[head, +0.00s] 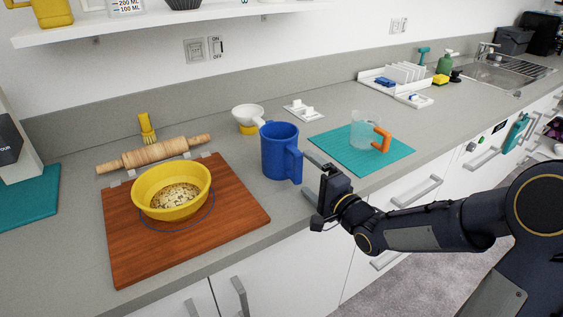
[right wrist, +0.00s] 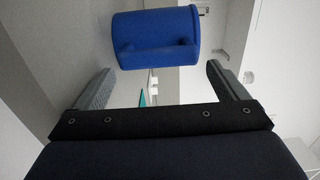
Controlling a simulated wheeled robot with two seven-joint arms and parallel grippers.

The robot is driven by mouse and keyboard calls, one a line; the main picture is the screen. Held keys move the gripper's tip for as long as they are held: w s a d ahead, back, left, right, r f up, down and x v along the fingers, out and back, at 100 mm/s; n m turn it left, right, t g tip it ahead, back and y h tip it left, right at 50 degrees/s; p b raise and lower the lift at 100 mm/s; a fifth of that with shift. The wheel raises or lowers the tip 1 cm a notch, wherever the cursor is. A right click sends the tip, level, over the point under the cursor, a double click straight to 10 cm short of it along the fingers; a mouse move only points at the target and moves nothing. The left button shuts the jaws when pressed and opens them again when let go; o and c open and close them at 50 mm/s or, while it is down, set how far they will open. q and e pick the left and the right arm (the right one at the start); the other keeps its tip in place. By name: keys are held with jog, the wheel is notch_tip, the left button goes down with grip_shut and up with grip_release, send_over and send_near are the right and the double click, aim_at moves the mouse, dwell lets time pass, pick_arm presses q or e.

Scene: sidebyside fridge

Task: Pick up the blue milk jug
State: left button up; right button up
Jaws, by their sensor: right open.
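The blue milk jug (head: 279,151) stands upright on the grey counter, right of the wooden board. Its handle is on its right side, toward my right gripper. My right gripper (head: 308,176) is open and empty, just right of the jug's handle. In the right wrist view the jug (right wrist: 155,30) lies ahead, between the lines of the two spread fingers (right wrist: 158,82) and beyond their tips. No contact shows. My left gripper is not in view.
Left of the jug, a yellow bowl (head: 171,190) sits on the wooden board (head: 240,207), with a rolling pin (head: 155,154) behind. A clear jug (head: 364,130) with an orange handle stands on a teal mat (head: 345,159) to the right.

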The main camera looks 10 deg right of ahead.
aim_at(300, 160)
jog(key=shift+a+p+x, duration=0.2)
jog(key=shift+a+x, duration=0.05)
jog(key=shift+x, duration=1.25)
jog(key=shift+a+p+x, duration=0.15)
jog(key=shift+a+x, duration=0.05)
jog(key=shift+x, duration=1.35)
jog(key=shift+s+f, duration=0.1)
jog(key=shift+s, duration=0.15)
jog(key=c, duration=0.9)
jog(key=shift+r, duration=0.45)
notch_tip(300, 160, up, 2)
jog(key=shift+r, duration=0.15)
jog(key=s+d+r+p, duration=0.1)
jog(key=s+r, duration=0.2)
jog(key=s, duration=0.1)
jog(key=s+d+r+p, duration=0.1)
jog(key=s+d+r, duration=0.1)
jog(key=s+r, duration=0.1)
jog(key=s+d+r+p, duration=0.1)
jog(key=s+d+r, duration=0.1)
jog(key=s+r, duration=0.2)
jog(key=shift+s+d, duration=0.1)
jog(key=shift+s, duration=0.9)
